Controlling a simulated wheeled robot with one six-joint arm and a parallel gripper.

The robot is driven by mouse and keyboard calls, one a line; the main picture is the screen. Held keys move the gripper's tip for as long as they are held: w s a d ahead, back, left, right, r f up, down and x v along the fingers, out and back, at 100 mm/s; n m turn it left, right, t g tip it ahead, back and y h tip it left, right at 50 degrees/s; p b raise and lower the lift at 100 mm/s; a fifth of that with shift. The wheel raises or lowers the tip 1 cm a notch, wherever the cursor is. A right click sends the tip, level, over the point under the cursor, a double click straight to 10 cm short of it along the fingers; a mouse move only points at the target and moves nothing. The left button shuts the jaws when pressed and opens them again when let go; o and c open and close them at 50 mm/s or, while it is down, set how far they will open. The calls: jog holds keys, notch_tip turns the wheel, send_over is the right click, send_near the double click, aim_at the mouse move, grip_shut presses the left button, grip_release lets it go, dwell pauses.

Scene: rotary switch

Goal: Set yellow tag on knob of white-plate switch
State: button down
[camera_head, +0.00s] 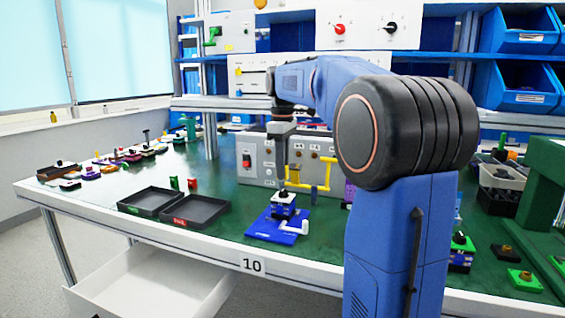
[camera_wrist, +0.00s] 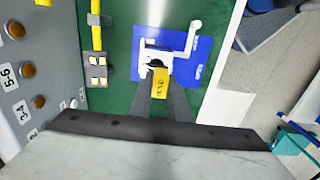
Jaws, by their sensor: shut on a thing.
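My gripper (camera_wrist: 160,80) is shut on a yellow tag (camera_wrist: 160,86) with dark lettering, which shows between its two dark fingers in the wrist view. The white-plate switch (camera_wrist: 150,45) with a dark knob (camera_wrist: 155,63) sits on a blue base plate (camera_wrist: 196,72) just ahead of the fingertips. The tag's far end appears close to the knob; I cannot tell whether they touch. In the head view, my gripper (camera_head: 281,172) points down above the switch (camera_head: 283,204) on its blue base (camera_head: 262,228). The tag cannot be made out there.
A white crank handle (camera_wrist: 194,32) stands at the blue base's corner. A grey panel (camera_head: 258,165) with a red switch and a yellow bar handle (camera_head: 326,174) stand close behind. Two black trays (camera_head: 194,212) lie left. Green table is clear between trays and blue base.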

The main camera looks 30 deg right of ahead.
aim_at(283, 191)
jog(key=shift+f, duration=1.45)
jog(key=shift+f, duration=0.8)
dwell(0.5)
jog(key=c, duration=1.6)
grip_release()
jog(key=shift+r, duration=0.1)
notch_tip(283, 191, up, 17)
jog(key=shift+r, duration=0.1)
